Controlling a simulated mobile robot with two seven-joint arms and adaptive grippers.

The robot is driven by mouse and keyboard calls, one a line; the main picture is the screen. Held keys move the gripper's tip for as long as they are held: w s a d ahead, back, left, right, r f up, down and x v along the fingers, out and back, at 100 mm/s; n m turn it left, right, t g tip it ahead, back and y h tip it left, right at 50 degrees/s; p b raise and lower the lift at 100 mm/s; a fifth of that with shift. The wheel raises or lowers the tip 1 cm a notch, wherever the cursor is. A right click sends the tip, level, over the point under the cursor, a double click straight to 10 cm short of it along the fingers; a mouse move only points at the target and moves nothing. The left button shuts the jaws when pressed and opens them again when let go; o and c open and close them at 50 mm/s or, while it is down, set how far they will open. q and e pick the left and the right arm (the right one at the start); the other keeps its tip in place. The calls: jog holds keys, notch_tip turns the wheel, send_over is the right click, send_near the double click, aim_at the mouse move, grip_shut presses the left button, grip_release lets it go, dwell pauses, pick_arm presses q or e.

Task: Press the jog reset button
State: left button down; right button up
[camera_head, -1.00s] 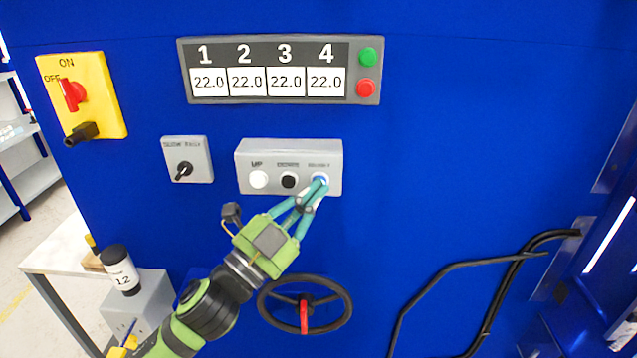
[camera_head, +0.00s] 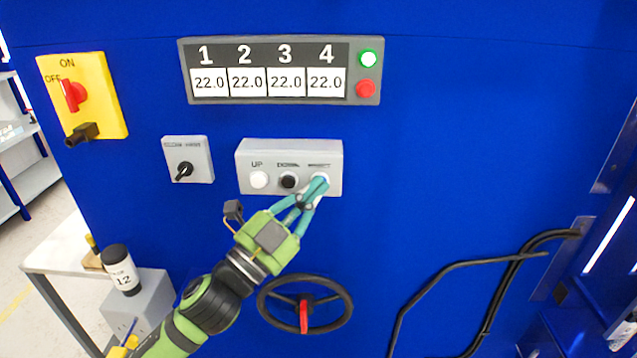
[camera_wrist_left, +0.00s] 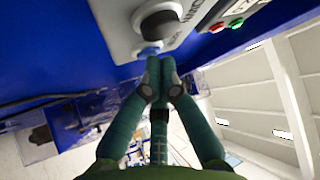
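A grey jog box (camera_head: 250,158) on the blue wall carries a white UP button (camera_head: 258,180), a black button (camera_head: 288,181) and a third button at its right end. My left gripper (camera_head: 319,183) is shut and empty, its teal fingertips together over that third button and hiding most of it in the head view. In the left wrist view the blue reset button (camera_wrist_left: 150,50) shows just beyond the closed fingertips (camera_wrist_left: 160,63), which look to be touching it. How far it is pushed in, I cannot tell. My right gripper is not in view.
Above is a display panel (camera_head: 270,53) reading 22.0 four times, with a bright-lit green button (camera_head: 368,58) and a red one (camera_head: 366,88). A grey knob box (camera_head: 200,148), yellow switch (camera_head: 108,105) and black handwheel (camera_head: 343,294) are nearby.

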pick_arm(q)
jog(key=shift+s, duration=0.3)
jog(key=s, duration=0.6)
jog(key=shift+p, duration=0.45)
jog(key=shift+a+f, duration=0.1)
dwell(0.3)
